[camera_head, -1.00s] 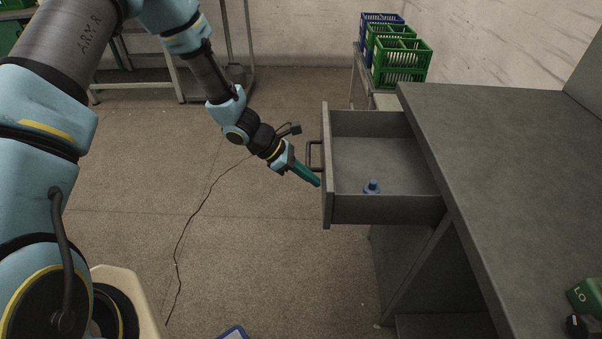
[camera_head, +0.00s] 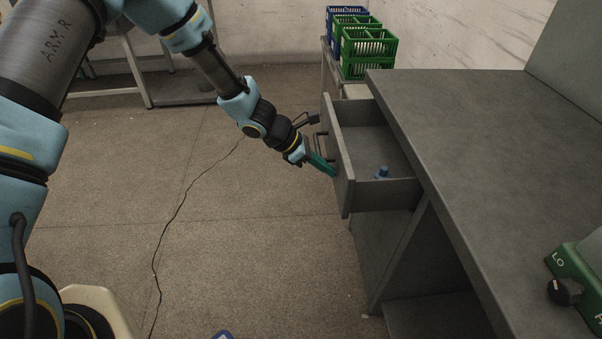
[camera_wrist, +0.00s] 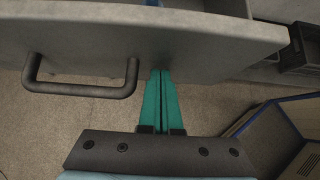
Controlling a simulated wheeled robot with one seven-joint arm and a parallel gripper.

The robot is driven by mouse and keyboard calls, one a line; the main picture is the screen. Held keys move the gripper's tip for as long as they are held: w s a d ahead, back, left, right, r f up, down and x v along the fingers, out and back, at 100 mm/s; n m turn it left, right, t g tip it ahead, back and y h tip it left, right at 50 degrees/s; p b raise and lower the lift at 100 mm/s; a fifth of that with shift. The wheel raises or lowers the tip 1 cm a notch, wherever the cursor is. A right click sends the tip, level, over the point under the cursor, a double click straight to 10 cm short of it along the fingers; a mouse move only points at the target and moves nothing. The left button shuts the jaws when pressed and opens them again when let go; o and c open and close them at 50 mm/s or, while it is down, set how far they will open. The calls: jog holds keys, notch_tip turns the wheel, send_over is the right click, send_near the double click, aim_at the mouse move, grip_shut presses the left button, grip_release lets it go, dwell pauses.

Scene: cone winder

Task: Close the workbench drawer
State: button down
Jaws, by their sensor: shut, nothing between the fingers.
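The grey workbench drawer (camera_head: 343,160) stands partly open, sticking out to the left from under the worktop (camera_head: 480,150). A small blue object (camera_head: 382,172) lies inside it. The drawer's dark bar handle (camera_head: 320,142) is on its front; it also shows in the wrist view (camera_wrist: 80,88), left of my fingers. My gripper (camera_head: 331,171) has its green fingers together, with the tips at the drawer's front panel, beside the handle rather than around it. In the wrist view my shut fingers (camera_wrist: 160,80) reach to the lower edge of the panel. I cannot tell how firmly they touch.
Green and blue crates (camera_head: 365,48) stand behind the bench. A green box with a black knob (camera_head: 566,291) is on the worktop at the right.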

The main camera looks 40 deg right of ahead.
jog(key=s+d, duration=0.3)
jog(key=d, duration=0.1)
jog(key=s+d+p, duration=0.1)
jog(key=s+d, duration=0.3)
jog(key=d, duration=0.1)
jog(key=s+d+p, duration=0.1)
jog(key=s+d, duration=0.3)
jog(key=shift+d, duration=0.25)
jog(key=shift+s+d, duration=0.25)
jog(key=shift+s, duration=0.05)
jog(key=shift+s+r, duration=0.1)
jog(key=shift+s, duration=0.05)
